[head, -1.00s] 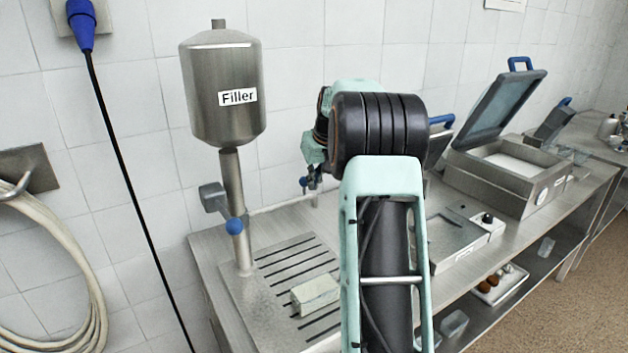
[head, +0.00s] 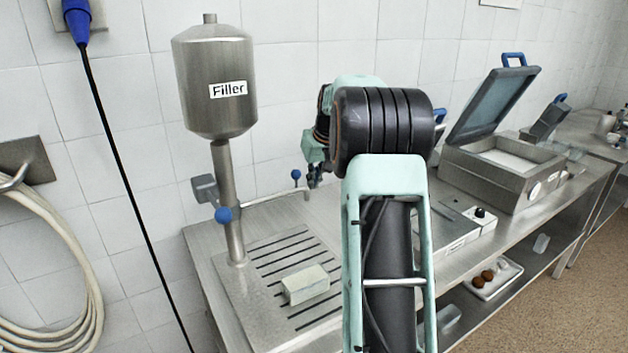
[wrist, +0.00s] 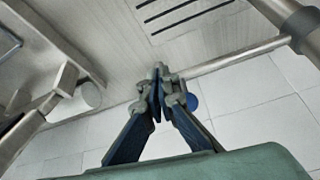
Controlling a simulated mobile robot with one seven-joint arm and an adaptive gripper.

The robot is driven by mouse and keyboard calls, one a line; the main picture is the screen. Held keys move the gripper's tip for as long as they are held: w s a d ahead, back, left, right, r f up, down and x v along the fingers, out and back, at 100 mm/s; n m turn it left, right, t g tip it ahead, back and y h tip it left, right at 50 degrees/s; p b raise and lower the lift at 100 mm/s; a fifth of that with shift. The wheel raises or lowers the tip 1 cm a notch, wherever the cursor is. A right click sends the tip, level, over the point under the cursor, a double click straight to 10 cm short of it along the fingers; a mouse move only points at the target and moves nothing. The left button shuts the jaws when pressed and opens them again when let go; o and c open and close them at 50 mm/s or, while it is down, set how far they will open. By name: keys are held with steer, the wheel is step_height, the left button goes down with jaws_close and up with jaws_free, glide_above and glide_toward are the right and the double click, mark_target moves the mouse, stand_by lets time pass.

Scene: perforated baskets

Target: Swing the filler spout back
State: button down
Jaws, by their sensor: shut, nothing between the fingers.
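The filler (head: 214,85) is a steel tank on a post at the left of the head view. Its thin spout (head: 268,198) reaches right from the post, along the wall side of the bench, with a blue knob (head: 296,174) near its outer end. In the wrist view the spout (wrist: 238,55) runs from the post to my gripper (wrist: 158,72), with the blue knob (wrist: 193,102) just beside the fingers. My gripper is shut and empty at the spout's outer end; whether they touch I cannot tell. In the head view my arm partly hides it.
A slotted drip tray (head: 262,308) with a pale block (head: 306,285) lies in front of the post. A lever with a blue ball (head: 223,215) sits on the post. A vacuum machine (head: 505,165) with raised lid stands right. The tiled wall is close behind the spout.

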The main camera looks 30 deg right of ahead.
steer(key=d+v, duration=0.1)
steer(key=v, duration=0.8)
steer(key=shift+s+d+r+b, duration=0.25)
steer(key=shift+s+r+b, duration=0.05)
steer(key=shift+s+b, duration=0.05)
